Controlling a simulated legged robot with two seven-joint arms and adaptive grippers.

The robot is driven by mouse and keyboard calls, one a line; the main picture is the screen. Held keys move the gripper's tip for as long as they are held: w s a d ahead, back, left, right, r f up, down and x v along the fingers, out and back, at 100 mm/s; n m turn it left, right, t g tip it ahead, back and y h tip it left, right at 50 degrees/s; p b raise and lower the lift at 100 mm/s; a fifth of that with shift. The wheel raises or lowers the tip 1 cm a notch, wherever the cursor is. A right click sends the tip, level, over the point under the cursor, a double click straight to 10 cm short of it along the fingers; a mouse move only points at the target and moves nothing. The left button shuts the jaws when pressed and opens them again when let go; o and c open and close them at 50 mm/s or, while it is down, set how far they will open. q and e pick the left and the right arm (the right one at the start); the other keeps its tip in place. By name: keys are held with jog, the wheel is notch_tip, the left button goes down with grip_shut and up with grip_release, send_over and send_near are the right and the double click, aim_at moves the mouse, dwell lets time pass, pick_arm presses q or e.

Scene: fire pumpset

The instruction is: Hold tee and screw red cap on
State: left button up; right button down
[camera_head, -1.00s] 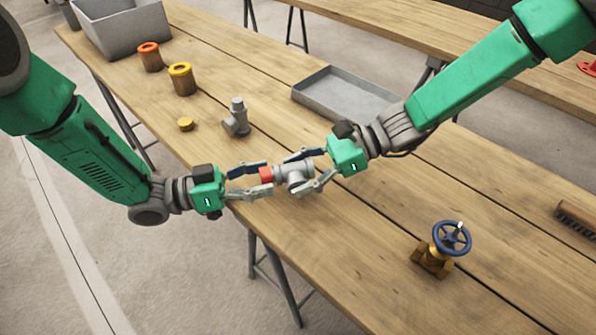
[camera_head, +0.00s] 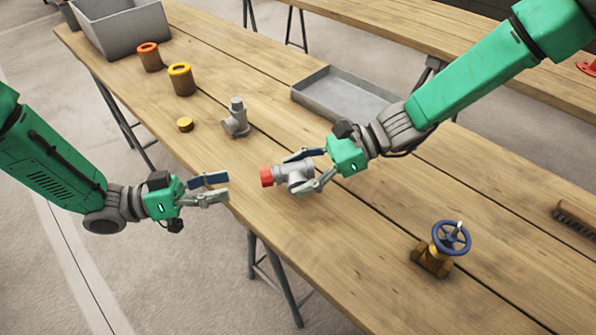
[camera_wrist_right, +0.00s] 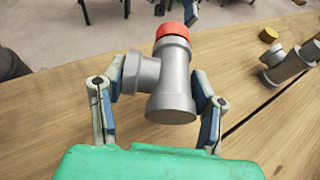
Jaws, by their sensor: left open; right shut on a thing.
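The grey tee (camera_head: 293,176) is between the fingers of my right gripper (camera_head: 309,172), which is shut on it near the table's front edge. In the right wrist view the tee (camera_wrist_right: 169,82) also shows between the fingers, its side branch pointing left. The red cap (camera_head: 266,177) sits on the tee's left end in the head view; it shows at the top end of the tee (camera_wrist_right: 172,29) in the wrist view. How tightly it is threaded, I cannot tell.
On the wooden table (camera_head: 350,235) are a second grey tee (camera_head: 236,119), a yellow cap (camera_head: 185,125), orange-rimmed and yellow-rimmed containers (camera_head: 181,80), a grey tray (camera_head: 345,95), a grey bin (camera_head: 122,28), a brass valve with a blue wheel (camera_head: 433,261) and a brush (camera_head: 577,218).

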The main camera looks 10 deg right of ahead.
pick_arm(q)
jog(key=shift+a, duration=0.1)
send_near(289, 177)
jog(key=w+d, duration=0.1)
jog(key=w+d+f, duration=0.1)
jog(key=d, duration=0.1)
jog(key=w+d, duration=0.1)
jog(key=shift+d+f, duration=0.3)
jog(key=shift+d, duration=0.1)
grip_shut()
jog(key=shift+m, duration=0.8)
jog(key=shift+o, duration=1)
grip_release()
